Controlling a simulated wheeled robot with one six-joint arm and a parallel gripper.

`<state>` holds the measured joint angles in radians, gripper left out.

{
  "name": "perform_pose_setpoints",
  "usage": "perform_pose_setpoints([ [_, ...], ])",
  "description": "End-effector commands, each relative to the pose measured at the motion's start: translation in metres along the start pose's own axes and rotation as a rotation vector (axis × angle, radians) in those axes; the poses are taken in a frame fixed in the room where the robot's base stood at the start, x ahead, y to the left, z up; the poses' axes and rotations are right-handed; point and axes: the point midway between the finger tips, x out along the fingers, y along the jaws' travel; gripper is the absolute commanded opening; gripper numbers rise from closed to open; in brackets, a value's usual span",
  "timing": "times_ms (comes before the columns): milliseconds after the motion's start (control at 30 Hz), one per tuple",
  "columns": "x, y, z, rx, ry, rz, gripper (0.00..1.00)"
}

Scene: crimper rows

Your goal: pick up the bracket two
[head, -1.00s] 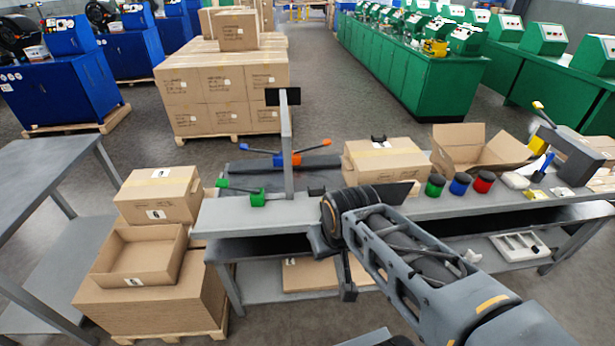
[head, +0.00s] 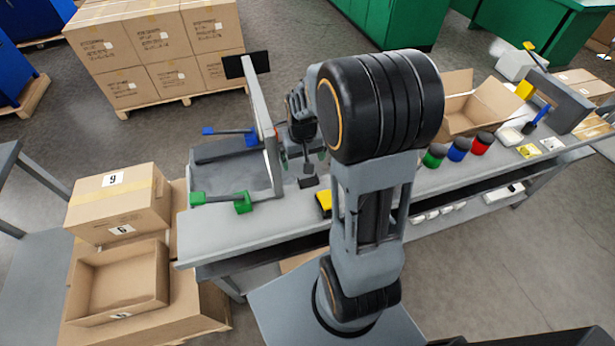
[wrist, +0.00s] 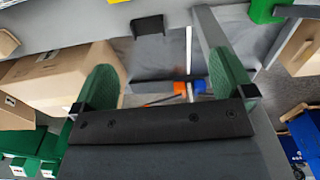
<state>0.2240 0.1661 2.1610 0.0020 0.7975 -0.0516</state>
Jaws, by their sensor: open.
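A small dark part (head: 308,181), which may be bracket two, lies on the grey workbench (head: 240,232); I see no label on it. In the wrist view a dark block (wrist: 147,26), probably the same part, sits above the gap between my fingers. My gripper (head: 303,160) is over the bench just behind this part in the head view, pointing down. In the wrist view my gripper (wrist: 165,75) has its green pads wide apart with nothing between them. The pads look clear of the part. My arm hides some of the bench.
An upright grey post (head: 265,125) with a dark panel stands close left of my gripper. Green-handled (head: 243,203) and blue-handled (head: 208,131) items lie by the dark tray (head: 215,177). Red, blue and green jars (head: 458,149) and an open carton (head: 480,105) are right.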

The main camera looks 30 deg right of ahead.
Motion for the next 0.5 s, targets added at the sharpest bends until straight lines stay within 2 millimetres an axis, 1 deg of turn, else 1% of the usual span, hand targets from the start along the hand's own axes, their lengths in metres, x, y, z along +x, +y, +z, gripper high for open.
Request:
perform_pose_setpoints([
  [33,0.006,0.006,-0.011,0.007,-0.008,0.000,1.00],
  [200,0.027,0.020,-0.037,0.018,-0.014,0.001,1.00],
  [367,0.045,0.029,-0.049,0.026,-0.019,0.001,1.00],
  [500,0.068,0.032,-0.052,0.027,-0.022,0.000,1.00],
])
